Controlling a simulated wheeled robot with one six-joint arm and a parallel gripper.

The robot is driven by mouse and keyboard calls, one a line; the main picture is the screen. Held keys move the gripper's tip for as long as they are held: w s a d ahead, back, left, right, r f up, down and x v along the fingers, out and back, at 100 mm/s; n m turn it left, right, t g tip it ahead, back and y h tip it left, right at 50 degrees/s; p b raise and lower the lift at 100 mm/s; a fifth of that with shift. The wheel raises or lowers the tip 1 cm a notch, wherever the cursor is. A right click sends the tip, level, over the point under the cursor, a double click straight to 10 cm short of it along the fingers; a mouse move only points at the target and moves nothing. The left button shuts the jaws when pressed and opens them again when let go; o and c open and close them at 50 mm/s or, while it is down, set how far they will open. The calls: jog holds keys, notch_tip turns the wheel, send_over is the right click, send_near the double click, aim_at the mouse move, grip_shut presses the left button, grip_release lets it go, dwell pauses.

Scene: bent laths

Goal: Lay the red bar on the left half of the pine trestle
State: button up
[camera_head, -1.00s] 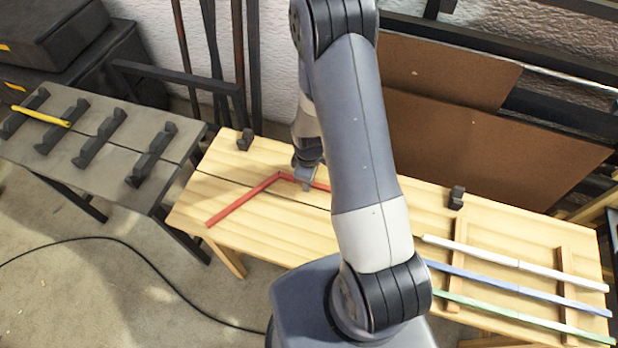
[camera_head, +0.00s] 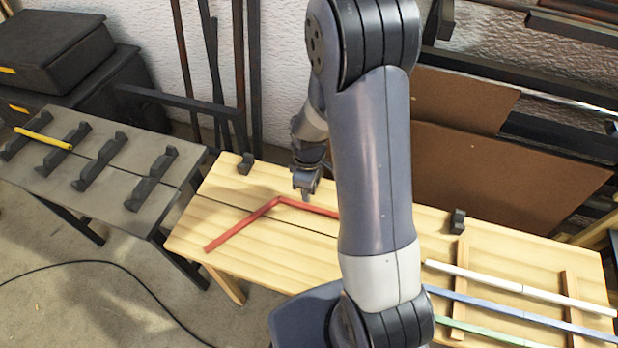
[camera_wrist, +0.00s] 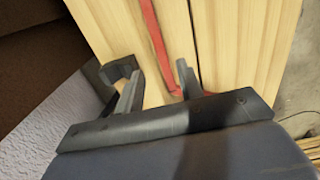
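The red bar (camera_head: 240,225) is bent and lies on the left half of the pine trestle (camera_head: 330,249). Its bend points to the back and one leg runs toward the front left edge. The right leg passes partly behind my arm. My gripper (camera_head: 306,188) is above the trestle, behind and just right of the bend. In the wrist view my gripper (camera_wrist: 155,78) has its fingers apart with nothing between the tips. The red bar (camera_wrist: 157,45) shows beyond the fingers, apart from them, with its bend near the right finger.
White (camera_head: 480,280), blue (camera_head: 500,302) and green (camera_head: 480,335) bars lie on wooden strips at the trestle's right. A grey trestle (camera_head: 85,190) at left has several dark holders and a yellow bar (camera_head: 43,138). Brown boards (camera_head: 480,185) lean behind. Small dark blocks (camera_head: 245,164) sit along the back edge.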

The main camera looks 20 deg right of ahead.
aim_at(309, 206)
jog(key=shift+r, duration=1.85)
notch_tip(309, 206, down, 13)
jog(key=shift+r, duration=0.15)
jog(key=shift+r+p, duration=0.4)
jog(key=shift+r, duration=0.3)
